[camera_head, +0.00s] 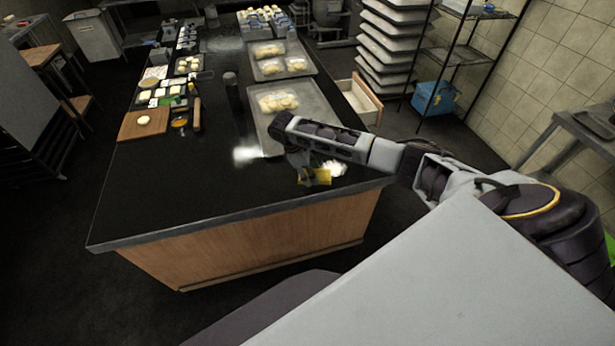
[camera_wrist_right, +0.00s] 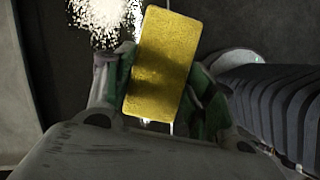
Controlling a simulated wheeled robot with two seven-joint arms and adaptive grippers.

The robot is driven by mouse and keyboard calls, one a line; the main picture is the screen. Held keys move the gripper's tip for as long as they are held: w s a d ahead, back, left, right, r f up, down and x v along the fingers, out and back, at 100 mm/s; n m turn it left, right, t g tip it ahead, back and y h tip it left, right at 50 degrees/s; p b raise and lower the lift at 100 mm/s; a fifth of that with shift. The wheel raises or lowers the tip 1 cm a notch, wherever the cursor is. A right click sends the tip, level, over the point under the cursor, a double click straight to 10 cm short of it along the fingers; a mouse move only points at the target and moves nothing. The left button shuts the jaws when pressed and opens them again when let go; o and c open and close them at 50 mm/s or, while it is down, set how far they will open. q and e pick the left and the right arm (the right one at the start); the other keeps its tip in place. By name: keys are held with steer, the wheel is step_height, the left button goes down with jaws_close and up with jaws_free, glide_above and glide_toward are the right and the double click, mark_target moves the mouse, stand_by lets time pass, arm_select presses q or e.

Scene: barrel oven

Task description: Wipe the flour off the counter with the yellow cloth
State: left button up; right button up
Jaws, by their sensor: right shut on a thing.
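The yellow cloth (camera_head: 319,177) is at the near right part of the black counter (camera_head: 190,205). My right gripper (camera_head: 309,174) is shut on it from above. In the right wrist view the cloth (camera_wrist_right: 162,65) is a flat yellow block between the two fingers. White flour (camera_head: 335,167) lies on the counter just right of the cloth. It also shows beside the cloth in the right wrist view (camera_wrist_right: 98,15). Whether the cloth touches the counter is hard to tell. My left gripper is not in view.
A metal tray with dough (camera_head: 262,132) lies behind my right gripper. A cutting board (camera_head: 130,130), a rolling pin (camera_head: 197,115) and a dark upright cylinder (camera_head: 232,88) stand farther left. A drawer (camera_head: 362,97) sticks out on the right side. The counter's near left is clear.

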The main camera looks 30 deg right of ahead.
mark_target(315, 169)
steer(key=d+n, duration=0.1)
steer(key=n, duration=0.1)
steer(key=w+d+n+t, duration=0.1)
steer(key=shift+w+d+r+n+h, duration=0.2)
steer(key=shift+d+n+h, duration=0.1)
steer(key=shift+d+n, duration=0.1)
steer(key=shift+w+d+r+n+t, duration=0.15)
steer(key=shift+w+d+n+t, duration=0.3)
steer(key=shift+n, duration=0.3)
steer(key=shift+w+d+r+n+t, duration=0.2)
steer(key=shift+d+n, duration=0.3)
steer(key=shift+n, duration=0.2)
steer(key=shift+w+d+r+n+t, duration=0.15)
steer(key=shift+w+d+n+t, duration=0.15)
steer(key=shift+d+n, duration=0.35)
steer(key=shift+a, duration=0.15)
